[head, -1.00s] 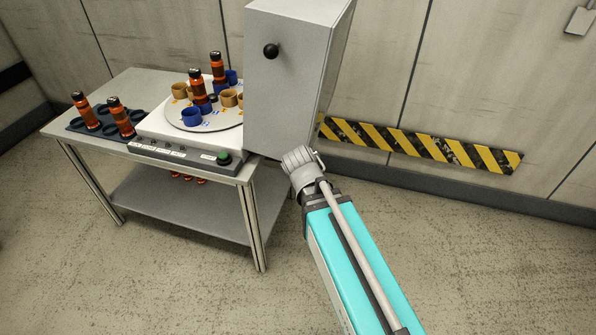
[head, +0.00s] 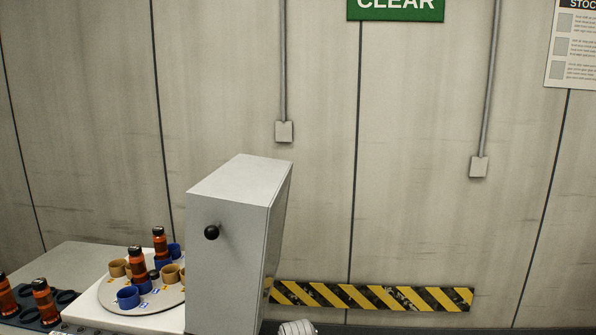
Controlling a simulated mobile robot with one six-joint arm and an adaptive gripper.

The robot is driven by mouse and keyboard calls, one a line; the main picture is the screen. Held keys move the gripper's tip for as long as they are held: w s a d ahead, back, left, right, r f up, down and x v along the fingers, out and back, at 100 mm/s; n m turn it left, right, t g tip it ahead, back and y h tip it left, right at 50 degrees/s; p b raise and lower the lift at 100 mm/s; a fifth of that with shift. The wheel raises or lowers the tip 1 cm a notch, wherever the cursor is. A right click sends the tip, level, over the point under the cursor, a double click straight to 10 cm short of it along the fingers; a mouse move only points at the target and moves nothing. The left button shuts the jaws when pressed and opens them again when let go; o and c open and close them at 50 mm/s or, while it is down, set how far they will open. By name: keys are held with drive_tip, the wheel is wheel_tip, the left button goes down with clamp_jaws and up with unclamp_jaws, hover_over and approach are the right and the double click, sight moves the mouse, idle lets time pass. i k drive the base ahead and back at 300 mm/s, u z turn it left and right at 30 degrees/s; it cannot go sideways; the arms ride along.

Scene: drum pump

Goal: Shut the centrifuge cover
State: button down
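The centrifuge (head: 90,316) is at the lower left, a white-topped unit with a round rotor plate (head: 165,301) exposed. The cover (head: 220,270) is a grey box-shaped piece standing at the right side of the centrifuge, hiding the rotor's right edge. It does not lie over the rotor. A black ball knob (head: 211,232) sticks out of its front face. Only a small grey part of my arm shows at the bottom edge, just right of the cover's foot. My gripper's fingers are not visible.
Blue and tan cups and orange bottles (head: 137,267) stand on the rotor. More orange bottles (head: 43,301) stand in a dark rack at the far left, on the table (head: 65,258). A wall with a striped hazard band (head: 370,297) is behind. Space above the rotor looks free.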

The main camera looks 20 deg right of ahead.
sight(236, 216)
drive_tip(key=z, duration=0.35)
drive_tip(key=i, duration=1.1)
drive_tip(key=u, duration=0.2)
